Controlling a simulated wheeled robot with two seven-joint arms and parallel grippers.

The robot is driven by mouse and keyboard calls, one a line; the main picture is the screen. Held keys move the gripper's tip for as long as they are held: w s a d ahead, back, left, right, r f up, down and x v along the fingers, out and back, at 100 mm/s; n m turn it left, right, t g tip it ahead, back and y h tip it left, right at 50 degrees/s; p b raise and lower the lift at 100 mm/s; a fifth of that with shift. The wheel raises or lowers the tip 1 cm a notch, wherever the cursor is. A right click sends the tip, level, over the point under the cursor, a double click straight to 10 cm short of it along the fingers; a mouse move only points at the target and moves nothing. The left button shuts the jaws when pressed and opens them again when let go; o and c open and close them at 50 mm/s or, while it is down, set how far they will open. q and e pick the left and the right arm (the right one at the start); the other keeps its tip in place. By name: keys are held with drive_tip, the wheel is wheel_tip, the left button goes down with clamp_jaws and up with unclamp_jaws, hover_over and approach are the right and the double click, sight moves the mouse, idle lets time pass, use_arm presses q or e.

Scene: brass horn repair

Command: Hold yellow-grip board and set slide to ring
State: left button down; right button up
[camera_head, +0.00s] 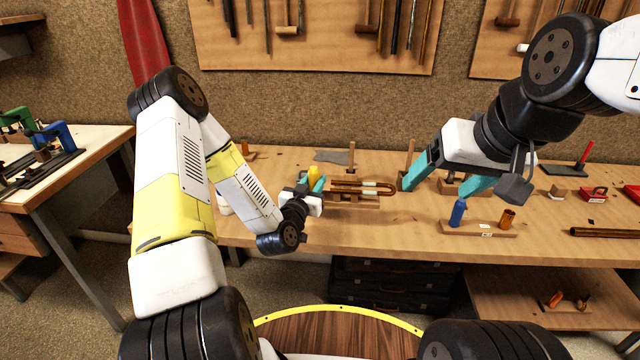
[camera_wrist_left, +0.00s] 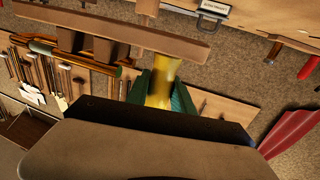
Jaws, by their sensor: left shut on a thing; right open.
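The yellow grip (camera_head: 313,174) stands at the left end of a wooden board (camera_head: 352,202) on the bench. My left gripper (camera_head: 317,185) is shut on this grip. In the left wrist view, the yellow grip (camera_wrist_left: 163,82) sits between the teal fingers, with the board (camera_wrist_left: 120,26) beyond. A brass U-shaped slide (camera_head: 368,187) lies along wooden supports on the board; its bend is at the right. My right gripper (camera_head: 437,190) is open and empty, right of the slide and apart from it. I cannot make out the ring clearly.
A blue cylinder (camera_head: 457,212) and an orange cylinder (camera_head: 507,218) stand on a small wooden base (camera_head: 480,231) in front of my right gripper. A red box (camera_head: 593,194) and a dark rod (camera_head: 607,232) lie further right. The bench front around the board is clear.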

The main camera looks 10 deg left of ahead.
use_arm(q)
drive_tip(key=shift+r, duration=0.9)
drive_tip(key=shift+f, duration=0.1)
drive_tip(key=shift+f, duration=4.75)
drive_tip(key=shift+f, duration=0.15)
drive_tip(key=c, duration=1.2)
unclamp_jaws()
clamp_jaws()
